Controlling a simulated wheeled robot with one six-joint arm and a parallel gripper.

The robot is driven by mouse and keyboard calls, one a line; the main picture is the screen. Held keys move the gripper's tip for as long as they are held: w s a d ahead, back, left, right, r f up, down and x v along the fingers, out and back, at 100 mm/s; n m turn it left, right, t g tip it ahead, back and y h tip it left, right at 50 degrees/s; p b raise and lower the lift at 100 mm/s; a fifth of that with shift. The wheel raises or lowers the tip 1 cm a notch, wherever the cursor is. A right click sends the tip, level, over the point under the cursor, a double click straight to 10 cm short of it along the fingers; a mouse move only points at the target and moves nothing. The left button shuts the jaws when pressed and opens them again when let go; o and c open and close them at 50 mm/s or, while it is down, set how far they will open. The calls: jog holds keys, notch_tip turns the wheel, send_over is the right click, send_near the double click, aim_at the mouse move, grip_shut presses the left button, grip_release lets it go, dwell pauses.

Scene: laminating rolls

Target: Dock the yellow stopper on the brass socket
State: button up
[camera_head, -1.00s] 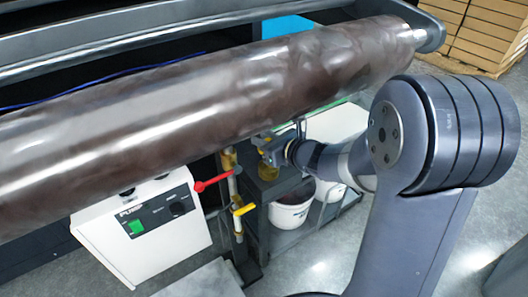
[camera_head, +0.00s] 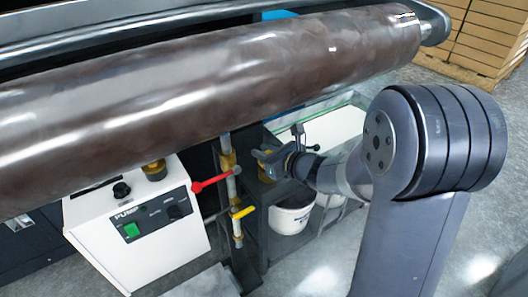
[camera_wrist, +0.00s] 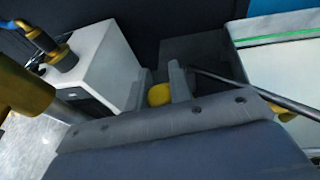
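My gripper (camera_head: 264,157) is right of the pipe in the head view, under the large roll. In the wrist view its two fingers (camera_wrist: 160,85) stand on either side of a round yellow stopper (camera_wrist: 159,94) and appear to touch it. A brass fitting (camera_head: 154,170) stands upright on the white pump box, left of and apart from the gripper. Another brass fitting (camera_head: 228,160) is on the vertical pipe. I cannot tell which is the socket.
The dark glossy roll (camera_head: 220,75) spans the view above my gripper. A red lever (camera_head: 210,181) and a yellow lever (camera_head: 243,211) stick out from the pipe, between the gripper and the white pump box (camera_head: 150,230). A white bucket (camera_head: 290,216) stands below right.

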jog(key=o, duration=0.4)
jog(key=shift+o, duration=0.2)
jog(key=shift+r+p, duration=0.5)
jog(key=shift+p, duration=0.05)
jog(key=p+v, duration=0.4)
jog(key=v, duration=0.8)
jog(key=shift+r, duration=0.15)
